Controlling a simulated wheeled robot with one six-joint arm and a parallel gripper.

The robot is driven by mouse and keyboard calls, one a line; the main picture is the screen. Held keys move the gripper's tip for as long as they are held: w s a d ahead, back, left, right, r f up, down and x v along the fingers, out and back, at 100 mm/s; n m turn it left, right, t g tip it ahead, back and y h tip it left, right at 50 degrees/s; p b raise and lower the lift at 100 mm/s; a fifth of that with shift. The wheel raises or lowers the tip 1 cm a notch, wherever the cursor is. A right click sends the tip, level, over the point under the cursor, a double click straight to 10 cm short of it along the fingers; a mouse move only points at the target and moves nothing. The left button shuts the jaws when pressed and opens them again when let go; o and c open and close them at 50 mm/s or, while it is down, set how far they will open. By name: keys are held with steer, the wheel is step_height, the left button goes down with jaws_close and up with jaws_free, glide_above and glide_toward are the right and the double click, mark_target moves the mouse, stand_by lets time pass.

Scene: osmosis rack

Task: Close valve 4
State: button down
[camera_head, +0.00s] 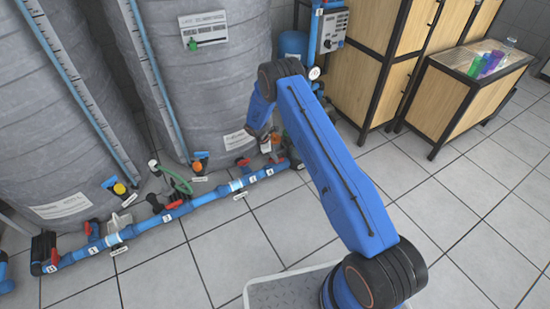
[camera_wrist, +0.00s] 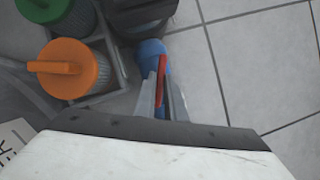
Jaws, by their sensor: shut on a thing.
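In the wrist view, my gripper (camera_wrist: 162,88) is shut on a thin red valve handle (camera_wrist: 161,66). The handle stands between the two grey fingers, on or beside a blue pipe part (camera_wrist: 152,52). No number shows by this handle, so I cannot tell from it which valve it is. In the head view, a blue pipe (camera_head: 205,200) with small white number tags and several red valve handles, one of them a red handle (camera_head: 243,162), runs along the floor before the tanks.
An orange-capped filter (camera_wrist: 78,68) and a green-capped one (camera_wrist: 68,15) stand left of my gripper in the wrist view. Large grey tanks (camera_head: 220,70) stand behind the pipe. A wooden cabinet (camera_head: 465,95) is at the right. Tiled floor (camera_head: 460,220) is clear at the right.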

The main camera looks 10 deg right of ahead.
steer(key=m, duration=0.2)
steer(key=m+g, duration=0.1)
steer(key=m, duration=0.1)
steer(key=m+g+y, duration=0.1)
steer(key=m, duration=0.1)
steer(key=shift+w+d+m, duration=0.1)
steer(key=shift+w+m, duration=0.15)
steer(key=shift+m, duration=0.05)
steer(key=m+g+y, duration=0.1)
steer(key=m, duration=0.2)
steer(key=m+y, duration=0.1)
steer(key=m, duration=0.2)
steer(key=shift+w+d+g, duration=0.1)
steer(key=shift+g, duration=0.3)
steer(key=shift+m, duration=0.4)
steer(key=c, duration=1.8)
jaws_free()
steer(key=shift+r, duration=0.1)
steer(key=shift+v, duration=3.7)
steer(key=shift+w+d, duration=0.1)
